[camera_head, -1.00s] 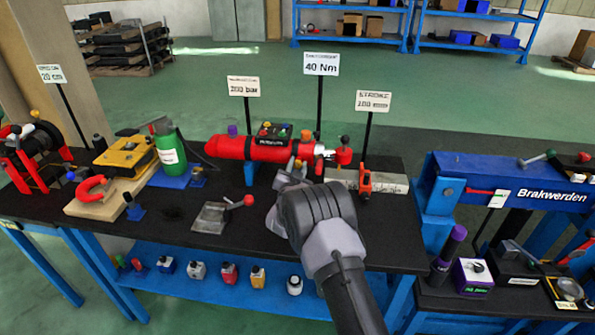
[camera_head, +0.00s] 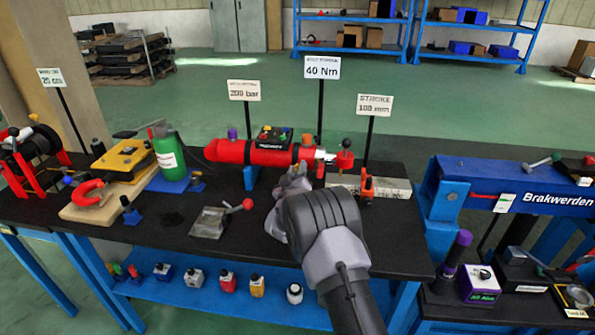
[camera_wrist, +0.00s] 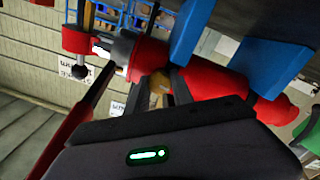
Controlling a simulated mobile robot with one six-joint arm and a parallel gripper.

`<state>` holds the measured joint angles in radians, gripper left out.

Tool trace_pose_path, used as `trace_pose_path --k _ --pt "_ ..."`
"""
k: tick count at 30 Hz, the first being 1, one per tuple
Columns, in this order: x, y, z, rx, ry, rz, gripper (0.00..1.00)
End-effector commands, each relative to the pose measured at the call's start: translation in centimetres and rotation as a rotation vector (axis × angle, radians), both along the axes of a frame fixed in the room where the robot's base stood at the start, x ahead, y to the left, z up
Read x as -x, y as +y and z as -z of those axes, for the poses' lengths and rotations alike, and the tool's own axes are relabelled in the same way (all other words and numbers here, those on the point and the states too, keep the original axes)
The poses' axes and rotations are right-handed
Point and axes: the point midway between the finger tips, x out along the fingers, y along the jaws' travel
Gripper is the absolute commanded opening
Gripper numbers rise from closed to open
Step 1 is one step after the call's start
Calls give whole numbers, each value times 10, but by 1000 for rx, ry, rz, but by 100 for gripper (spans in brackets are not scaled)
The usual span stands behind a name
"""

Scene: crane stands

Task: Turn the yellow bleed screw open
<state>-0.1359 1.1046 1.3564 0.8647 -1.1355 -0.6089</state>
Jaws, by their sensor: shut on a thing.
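The red hydraulic cylinder (camera_head: 275,154) lies across the black bench on a blue support; it also shows in the wrist view (camera_wrist: 210,85). My gripper (camera_head: 297,172) reaches the near side of the cylinder, close to its rod end. In the wrist view my gripper (camera_wrist: 158,88) has its two dark fingers on either side of the small yellow bleed screw (camera_wrist: 157,93), shut on it against the red body. The screw is mostly covered by the fingers there. In the head view my gripper hides it, and how far it is turned cannot be told.
An orange cap (camera_head: 307,139) and a purple cap (camera_head: 232,132) stand on top of the cylinder. A button box (camera_head: 272,138) sits behind it. A red-handled lever plate (camera_head: 218,218) lies left of my arm, and a green bottle (camera_head: 168,150) stands further left.

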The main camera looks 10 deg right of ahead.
Motion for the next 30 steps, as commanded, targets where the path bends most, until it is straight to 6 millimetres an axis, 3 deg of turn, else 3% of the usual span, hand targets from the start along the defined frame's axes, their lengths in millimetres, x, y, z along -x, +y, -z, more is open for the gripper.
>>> trace_pose_path --k 15,30 --pt "0 0 1 359 118 0 0" --pt "0 0 1 463 152 0 0"
